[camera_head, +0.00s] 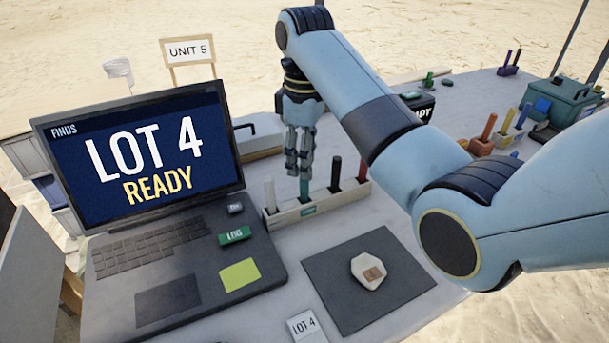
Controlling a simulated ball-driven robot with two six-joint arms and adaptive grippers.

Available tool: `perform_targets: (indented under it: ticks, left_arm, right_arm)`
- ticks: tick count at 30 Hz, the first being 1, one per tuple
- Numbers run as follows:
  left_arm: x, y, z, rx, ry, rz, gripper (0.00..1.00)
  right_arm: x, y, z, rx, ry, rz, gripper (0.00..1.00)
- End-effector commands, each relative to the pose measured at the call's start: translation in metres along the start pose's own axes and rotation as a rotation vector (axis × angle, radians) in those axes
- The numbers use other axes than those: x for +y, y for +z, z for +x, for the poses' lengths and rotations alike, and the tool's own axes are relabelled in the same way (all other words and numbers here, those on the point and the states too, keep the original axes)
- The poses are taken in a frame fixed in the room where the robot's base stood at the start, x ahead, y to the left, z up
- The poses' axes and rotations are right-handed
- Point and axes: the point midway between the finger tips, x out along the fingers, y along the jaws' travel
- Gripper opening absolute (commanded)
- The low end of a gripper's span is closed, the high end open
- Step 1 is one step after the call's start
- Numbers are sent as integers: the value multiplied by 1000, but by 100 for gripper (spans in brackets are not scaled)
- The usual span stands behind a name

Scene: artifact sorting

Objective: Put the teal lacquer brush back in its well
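The teal lacquer brush (304,189) stands upright below my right gripper (300,170), which points straight down. The gripper's fingers are close together at the brush's top and appear shut on it, hiding its upper part. The brush's lower end meets the top of the pale rack (343,201), at the well behind a teal label (308,211). How deep it sits in the well cannot be told. A white brush (269,194), a black brush (335,173) and a red brush (363,170) stand in the same rack. My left gripper is not in view.
A laptop (150,250) stands left of the rack. A dark mat (335,305) with a pale artifact (368,271) and a LOT 4 card (305,325) lie in front. My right arm crosses above the table. Colored holders (481,147) and a green crate (572,100) are at right.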

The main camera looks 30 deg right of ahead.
Motion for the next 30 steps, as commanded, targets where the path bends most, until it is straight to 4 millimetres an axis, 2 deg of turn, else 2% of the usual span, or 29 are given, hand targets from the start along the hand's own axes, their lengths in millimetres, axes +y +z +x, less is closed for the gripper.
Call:
perform_targets:
  ticks: [1,4,9,30]
  left_arm:
    - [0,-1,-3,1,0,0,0]
    - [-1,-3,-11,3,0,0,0]
    - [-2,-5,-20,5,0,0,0]
    - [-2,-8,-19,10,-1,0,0]
  right_arm:
    - [1,-1,-13,3,3,0,38]
    - [0,0,-33,1,1,0,38]
    - [0,0,-48,1,1,0,38]
    - [0,0,-48,0,-1,0,38]
